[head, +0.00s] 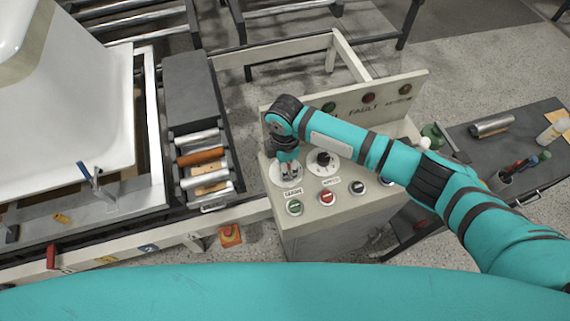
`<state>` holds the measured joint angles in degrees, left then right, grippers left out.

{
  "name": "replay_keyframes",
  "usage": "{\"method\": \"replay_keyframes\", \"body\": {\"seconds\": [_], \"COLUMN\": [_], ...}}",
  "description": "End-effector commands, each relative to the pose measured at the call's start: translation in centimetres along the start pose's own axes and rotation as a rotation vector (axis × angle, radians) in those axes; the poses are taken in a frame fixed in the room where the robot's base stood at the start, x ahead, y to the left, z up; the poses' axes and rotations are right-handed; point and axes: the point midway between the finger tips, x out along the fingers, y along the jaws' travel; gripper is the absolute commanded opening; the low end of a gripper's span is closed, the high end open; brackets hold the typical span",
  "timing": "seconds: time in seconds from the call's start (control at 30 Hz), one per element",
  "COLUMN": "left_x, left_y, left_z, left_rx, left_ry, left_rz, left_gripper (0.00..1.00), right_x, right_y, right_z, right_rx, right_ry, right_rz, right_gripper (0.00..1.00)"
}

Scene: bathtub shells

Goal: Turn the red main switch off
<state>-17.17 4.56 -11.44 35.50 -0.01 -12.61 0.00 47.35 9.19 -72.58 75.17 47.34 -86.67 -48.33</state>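The control box (330,222) stands right of centre in the head view, with a sloped beige top. My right arm reaches in from the right, and my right gripper (289,169) points down over a round white dial plate (276,180) at the panel's left. The gripper covers the middle of this plate. A little red shows between its fingers, but I cannot make out the switch or tell whether the fingers grip it. Beside it is a black knob (323,158) on a second white dial. My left gripper is not in view.
Below the dials are green (294,207), red (326,198) and other push buttons. A raised back panel carries lamps and the word FAULT. A white tub shell (60,120) and rollers lie left. A dark table (515,145) with tools stands right.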

Motion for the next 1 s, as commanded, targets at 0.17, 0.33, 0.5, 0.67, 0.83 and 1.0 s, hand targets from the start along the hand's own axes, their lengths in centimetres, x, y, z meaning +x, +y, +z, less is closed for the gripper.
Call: {"method": "replay_keyframes", "body": {"seconds": [0.17, 0.33, 0.5, 0.67, 0.83, 1.0], "left_x": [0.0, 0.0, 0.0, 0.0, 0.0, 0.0], "left_y": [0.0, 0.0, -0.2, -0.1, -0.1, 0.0], "left_z": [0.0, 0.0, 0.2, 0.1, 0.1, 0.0], "left_rx": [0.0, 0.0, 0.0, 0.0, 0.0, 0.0], "left_ry": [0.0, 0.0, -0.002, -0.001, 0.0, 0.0], "left_rz": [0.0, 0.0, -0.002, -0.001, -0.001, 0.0], "left_gripper": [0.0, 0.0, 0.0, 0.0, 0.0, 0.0], "right_x": [-0.1, 0.0, -0.5, -3.0, -6.7, -9.9], "right_y": [0.1, 0.0, 0.1, 0.1, 0.1, 0.1], "right_z": [0.0, 0.0, 0.0, 0.0, 0.0, 0.1], "right_rx": [0.0, 0.001, 0.001, -0.002, -0.001, 0.0], "right_ry": [0.0, 0.0, 0.001, 0.001, 0.001, 0.0], "right_rz": [0.002, 0.001, 0.001, 0.005, 0.005, 0.004], "right_gripper": [0.57, 0.57, 0.57, 0.57, 0.57, 0.57]}}
